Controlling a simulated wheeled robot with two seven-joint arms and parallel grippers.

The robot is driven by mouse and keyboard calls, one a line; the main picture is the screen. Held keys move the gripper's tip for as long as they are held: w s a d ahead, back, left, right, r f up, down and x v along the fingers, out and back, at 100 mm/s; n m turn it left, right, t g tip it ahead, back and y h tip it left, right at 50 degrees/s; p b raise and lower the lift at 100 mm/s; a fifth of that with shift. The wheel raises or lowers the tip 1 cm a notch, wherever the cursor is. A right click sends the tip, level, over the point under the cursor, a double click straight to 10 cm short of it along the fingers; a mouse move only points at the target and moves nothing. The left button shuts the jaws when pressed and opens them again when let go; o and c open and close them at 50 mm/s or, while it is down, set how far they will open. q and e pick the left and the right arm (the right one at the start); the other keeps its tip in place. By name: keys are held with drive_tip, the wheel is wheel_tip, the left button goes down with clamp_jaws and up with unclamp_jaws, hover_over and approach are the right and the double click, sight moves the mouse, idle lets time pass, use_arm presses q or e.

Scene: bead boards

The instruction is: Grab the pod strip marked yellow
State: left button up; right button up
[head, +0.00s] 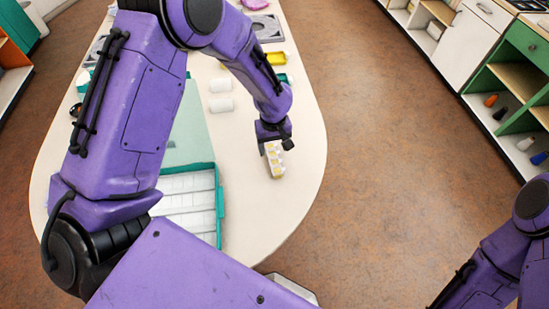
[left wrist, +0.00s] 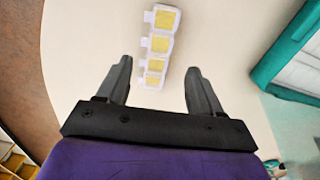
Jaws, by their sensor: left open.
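The pod strip marked yellow (head: 274,160) is a white strip of several compartments with yellow tops. It lies on the cream table near its right edge in the head view. In the left wrist view the strip (left wrist: 158,45) runs lengthwise away from me, its near end between the lines of the two fingers. My left gripper (head: 273,140) is right at the strip in the head view and partly covers its far end. In the left wrist view the left gripper (left wrist: 157,75) is open with nothing between its pads that I can tell as held. My right gripper is out of view.
A teal case (head: 219,200) with white compartments stands open on the table (head: 290,205), left of the strip. White cylinders (head: 221,105) and a yellow item (head: 276,58) lie farther back. The table is clear around the strip. Shelves (head: 505,100) stand at the right.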

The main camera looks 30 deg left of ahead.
sight(274, 158)
use_arm(q)
wheel_tip(274, 158, down, 6)
drive_tip(key=shift+d+f+p, duration=0.1)
drive_tip(key=shift+p, duration=0.7)
drive_tip(key=shift+w+f, duration=0.1)
drive_tip(key=shift+f, duration=0.05)
drive_tip(key=c, duration=1)
drive_tip(key=shift+r, duration=0.2)
